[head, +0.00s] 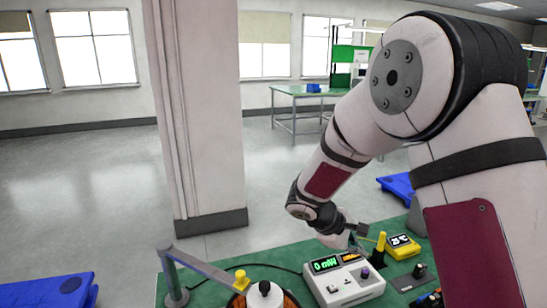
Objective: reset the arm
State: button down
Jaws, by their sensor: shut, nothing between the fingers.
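My arm comes in from the right and reaches down toward the green bench top (225,263). My gripper (355,243) is at the arm's end, low over the bench, behind the white meter box and beside a small yellow and black upright piece (380,246). The gripper is small in the view and partly covered by the wrist; it looks shut with nothing held.
The white meter box (343,281) has a lit green display. A yellow device (402,246) with a display stands to its right. A grey post with a bar (175,278) and a round black-and-orange item (264,296) are at left. A pillar (200,120) rises behind.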

jog(key=s+d+r+m+y, duration=0.1)
jog(key=s+d+r+m, duration=0.15)
jog(key=s+r, duration=0.55)
jog(key=s+a+r+m+t+y, duration=0.1)
jog(key=s+a+r+m+y, duration=0.1)
jog(key=s, duration=0.8)
jog(key=s+a+r+m+t+y, duration=0.1)
jog(key=s+a+r+m+y, duration=0.2)
jog(key=s+r+m, duration=0.3)
jog(key=s+r+y, duration=0.1)
jog(key=s+r, duration=0.2)
jog(key=s, duration=0.2)
jog(key=shift+s+t+y, duration=0.3)
jog(key=shift+t+y, duration=0.1)
jog(key=shift+a, duration=0.1)
